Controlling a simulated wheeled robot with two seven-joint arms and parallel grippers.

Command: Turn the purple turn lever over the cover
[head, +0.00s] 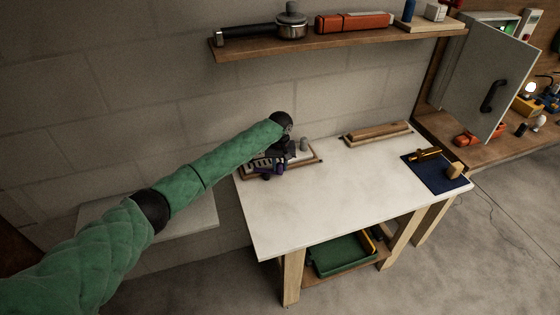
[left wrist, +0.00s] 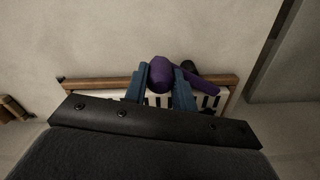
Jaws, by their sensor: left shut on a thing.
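The purple turn lever (left wrist: 160,75) shows in the left wrist view, with its round end between my two blue fingers and its arm slanting down to the right. My left gripper (left wrist: 160,84) is shut on it. The cover (left wrist: 205,104) is a white slatted panel in a wooden frame, partly hidden behind the gripper's dark bar. In the head view the left gripper (head: 277,152) is at the back left of the white table, and the lever (head: 268,170) shows as a small purple patch over the slats. My right gripper is not in view.
The white table (head: 330,195) is clear in the middle. A wooden tray (head: 377,134) lies at its back edge, and a blue mat (head: 432,181) with small items lies at the right. A shelf (head: 345,36) with tools hangs above. A grey cabinet door (head: 483,78) stands open at right.

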